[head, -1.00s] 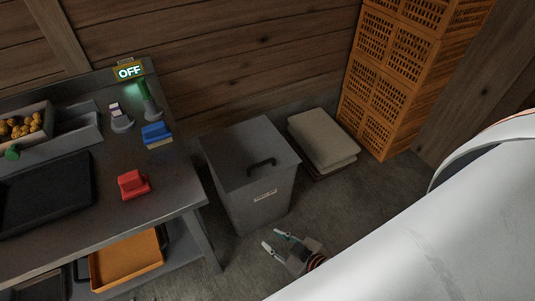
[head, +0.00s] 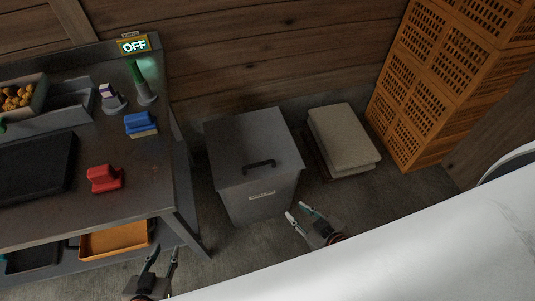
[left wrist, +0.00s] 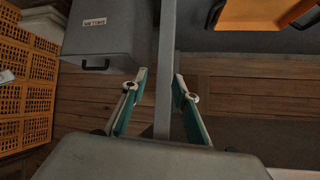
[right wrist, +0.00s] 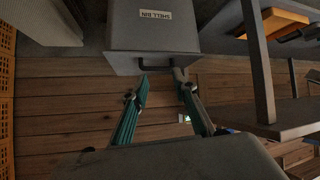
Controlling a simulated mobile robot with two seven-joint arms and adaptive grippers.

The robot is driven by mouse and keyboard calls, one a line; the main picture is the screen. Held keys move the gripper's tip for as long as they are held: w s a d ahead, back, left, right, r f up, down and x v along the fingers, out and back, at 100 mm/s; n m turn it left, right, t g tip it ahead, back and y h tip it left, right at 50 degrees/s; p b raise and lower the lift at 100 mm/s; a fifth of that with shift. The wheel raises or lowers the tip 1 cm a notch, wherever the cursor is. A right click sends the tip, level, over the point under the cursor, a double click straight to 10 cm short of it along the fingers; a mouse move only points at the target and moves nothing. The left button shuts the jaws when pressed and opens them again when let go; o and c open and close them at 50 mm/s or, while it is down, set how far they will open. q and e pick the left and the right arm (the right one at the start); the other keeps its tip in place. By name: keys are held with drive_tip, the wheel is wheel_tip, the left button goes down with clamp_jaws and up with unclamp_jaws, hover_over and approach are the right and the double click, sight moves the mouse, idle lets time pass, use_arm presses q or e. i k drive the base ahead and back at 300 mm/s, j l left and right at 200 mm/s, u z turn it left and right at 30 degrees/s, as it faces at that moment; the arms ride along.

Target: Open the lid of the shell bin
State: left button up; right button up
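The shell bin (head: 247,205) is a grey box with a flat grey lid (head: 235,140) lying shut on it. A dark handle (head: 259,164) sits near the lid's front edge. In the right wrist view the bin (right wrist: 190,32) shows its "SHELL BIN" label, with the handle (right wrist: 155,67) just beyond the fingertips. My right gripper (head: 304,213) is open and empty, in front of the bin at its right corner. My left gripper (head: 163,262) is open and empty beside the table's front leg, left of the bin; the bin (left wrist: 105,35) is at upper left in the left wrist view.
A metal table (head: 140,190) stands left of the bin, with a red block (head: 105,179), a blue sponge-like block (head: 141,123) and an orange tray (head: 115,241) below. Folded sacks (head: 343,138) and stacked orange crates (head: 425,100) stand right. Floor in front of the bin is clear.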

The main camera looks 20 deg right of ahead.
sight(243, 149)
drive_tip(key=i+l, duration=0.1)
drive_tip(key=l, duration=0.25)
drive_tip(key=i+l, duration=0.1)
drive_tip(key=l, duration=0.3)
drive_tip(key=i+l, duration=0.1)
drive_tip(key=l, duration=0.25)
drive_tip(key=i+l, duration=0.15)
drive_tip(key=l, duration=0.25)
